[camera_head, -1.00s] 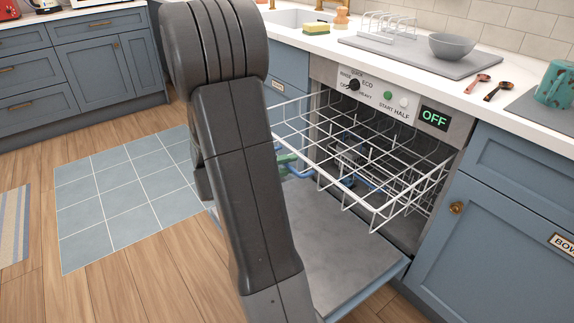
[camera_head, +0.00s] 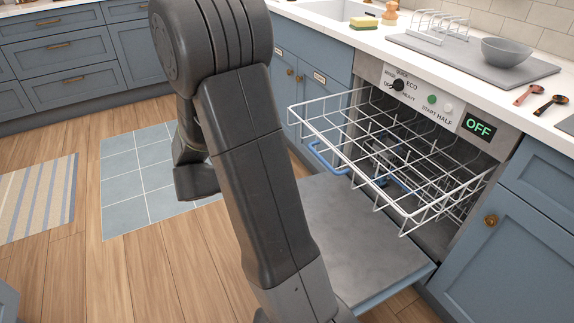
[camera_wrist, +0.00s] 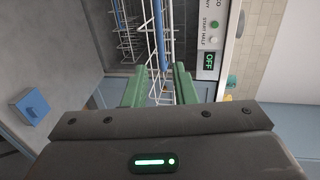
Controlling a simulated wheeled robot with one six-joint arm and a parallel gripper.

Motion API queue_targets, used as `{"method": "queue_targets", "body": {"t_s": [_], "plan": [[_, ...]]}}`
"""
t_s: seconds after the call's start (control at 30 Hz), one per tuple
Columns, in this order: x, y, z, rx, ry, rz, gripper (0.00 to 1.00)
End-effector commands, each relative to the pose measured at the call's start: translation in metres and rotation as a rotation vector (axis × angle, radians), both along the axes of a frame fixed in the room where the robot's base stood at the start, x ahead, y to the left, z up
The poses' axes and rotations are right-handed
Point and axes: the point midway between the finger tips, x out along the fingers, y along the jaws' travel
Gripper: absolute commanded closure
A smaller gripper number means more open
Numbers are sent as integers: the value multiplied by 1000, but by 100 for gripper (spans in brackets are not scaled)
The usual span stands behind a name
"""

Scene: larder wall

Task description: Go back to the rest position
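My gripper (camera_wrist: 158,88) shows in the wrist camera view with its two green fingers apart and nothing held between them. The blue rack handle (camera_wrist: 160,38) and white rack wires lie beyond the fingers in that view. In the head view my dark arm fills the middle left, and the fingers are hidden. The white upper rack (camera_head: 375,130) of the dishwasher is pulled out, with its blue handle (camera_head: 326,160) at the front edge. The rack looks empty. My wrist is left of the rack, apart from it.
The dishwasher door (camera_head: 350,230) is lowered open below the rack. The panel display (camera_head: 479,127) reads OFF. A grey bowl (camera_head: 506,51) and two spoons (camera_head: 535,98) are on the counter. Wood floor, a tiled patch and a striped rug (camera_head: 38,198) lie clear at left.

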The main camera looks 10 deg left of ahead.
Motion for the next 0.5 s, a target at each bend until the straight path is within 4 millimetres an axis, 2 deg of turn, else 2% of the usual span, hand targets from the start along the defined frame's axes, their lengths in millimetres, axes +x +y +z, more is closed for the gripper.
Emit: {"method": "queue_targets", "body": {"t_s": [0.33, 0.5], "plan": [[0, 0, 0, 0, 0, 0, 76], [7, -10, -4, 0, 0, -3, 76]]}}
